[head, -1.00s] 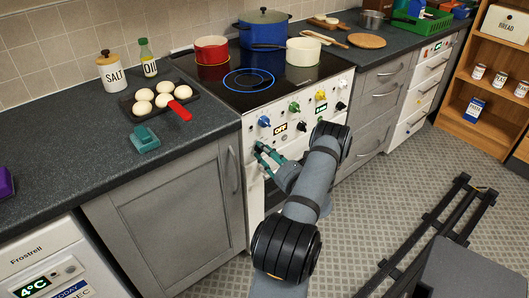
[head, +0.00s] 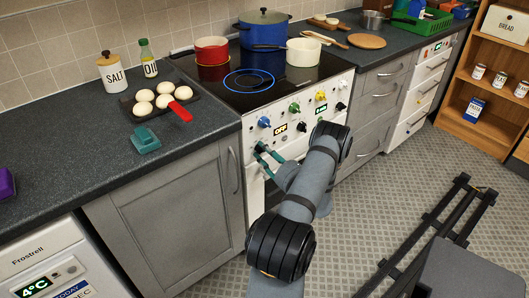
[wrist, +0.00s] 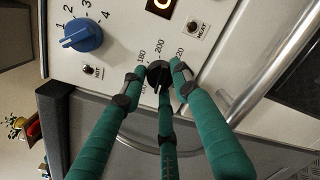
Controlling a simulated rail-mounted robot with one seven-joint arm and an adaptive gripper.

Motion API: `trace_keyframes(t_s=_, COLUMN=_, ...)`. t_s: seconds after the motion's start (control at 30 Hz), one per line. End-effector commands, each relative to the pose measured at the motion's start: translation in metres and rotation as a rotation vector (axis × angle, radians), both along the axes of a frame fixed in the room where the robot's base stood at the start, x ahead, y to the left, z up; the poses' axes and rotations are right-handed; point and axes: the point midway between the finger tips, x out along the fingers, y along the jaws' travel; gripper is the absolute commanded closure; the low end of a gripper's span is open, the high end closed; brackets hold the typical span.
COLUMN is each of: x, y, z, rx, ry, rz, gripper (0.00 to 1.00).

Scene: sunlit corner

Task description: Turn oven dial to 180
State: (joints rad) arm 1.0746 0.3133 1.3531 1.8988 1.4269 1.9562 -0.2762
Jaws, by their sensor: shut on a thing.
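The white oven front (head: 300,135) carries several dials in a row. A small black dial (wrist: 158,74) sits low on the panel in the wrist view, with printed numbers 180, 200 and 220 around it. My gripper (wrist: 157,77) has its teal fingers around this dial, shut on it from the sides. The fingers hide part of the dial, and I cannot tell exactly which number it points to. In the head view my gripper (head: 262,154) is at the lower left of the oven panel. An orange OFF display (head: 281,127) is lit above and right of it.
A blue dial (wrist: 82,37) marked 1 to 4 is close to my fingers.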

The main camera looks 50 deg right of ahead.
Motion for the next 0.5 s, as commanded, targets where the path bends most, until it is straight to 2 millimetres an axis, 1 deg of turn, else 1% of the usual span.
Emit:
trace_keyframes(t_s=0.03, x=-0.0005, y=-0.0035, z=0.0048, rx=0.036, ry=-0.016, rz=-0.008, gripper=0.96)
trace_keyframes(t_s=0.5, x=-0.001, y=-0.0057, z=0.0055, rx=0.466, ry=-0.125, rz=-0.008, gripper=0.96)
